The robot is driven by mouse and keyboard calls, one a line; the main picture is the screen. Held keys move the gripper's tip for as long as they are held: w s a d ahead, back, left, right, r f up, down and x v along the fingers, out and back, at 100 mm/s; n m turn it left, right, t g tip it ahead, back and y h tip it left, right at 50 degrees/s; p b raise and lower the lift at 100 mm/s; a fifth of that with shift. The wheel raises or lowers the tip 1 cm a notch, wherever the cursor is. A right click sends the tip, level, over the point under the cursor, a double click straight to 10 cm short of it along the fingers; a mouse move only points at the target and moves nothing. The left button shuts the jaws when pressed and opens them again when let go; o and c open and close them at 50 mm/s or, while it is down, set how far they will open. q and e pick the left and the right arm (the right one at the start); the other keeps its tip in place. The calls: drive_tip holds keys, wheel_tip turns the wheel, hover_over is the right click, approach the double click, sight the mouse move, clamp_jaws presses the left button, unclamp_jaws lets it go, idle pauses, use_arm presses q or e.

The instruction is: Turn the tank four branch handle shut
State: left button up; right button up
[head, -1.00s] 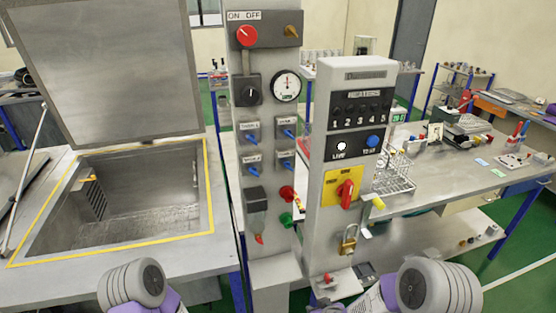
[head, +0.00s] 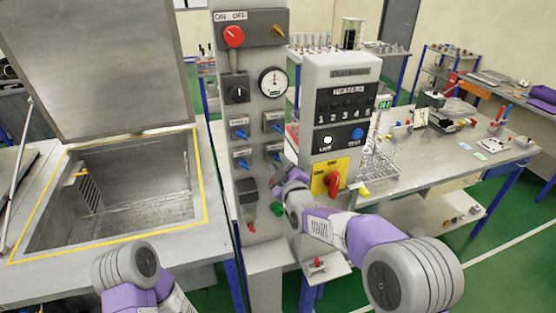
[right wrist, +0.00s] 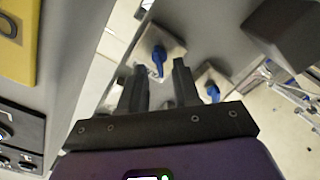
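Several blue handles on square plates sit on the grey column. The lower right one (head: 277,155), which I take for the tank four branch handle, shows partly above my right gripper (head: 280,178); its label is unreadable. In the right wrist view this blue handle (right wrist: 158,58) appears between the two dark fingertips of my right gripper (right wrist: 160,76), which are apart. The fingers are close to the plate; I cannot tell whether they touch the handle. A second blue handle (right wrist: 213,92) is to the right there. My left gripper is out of view.
The heater box (head: 343,90), with a red switch (head: 333,183) on yellow, stands just right of my right gripper. A dark valve block (head: 246,188) is to its lower left. An open steel tank (head: 140,190) is at left, a bench (head: 440,165) at right.

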drive_tip(key=shift+x, duration=0.85)
drive_tip(key=shift+c, duration=0.2)
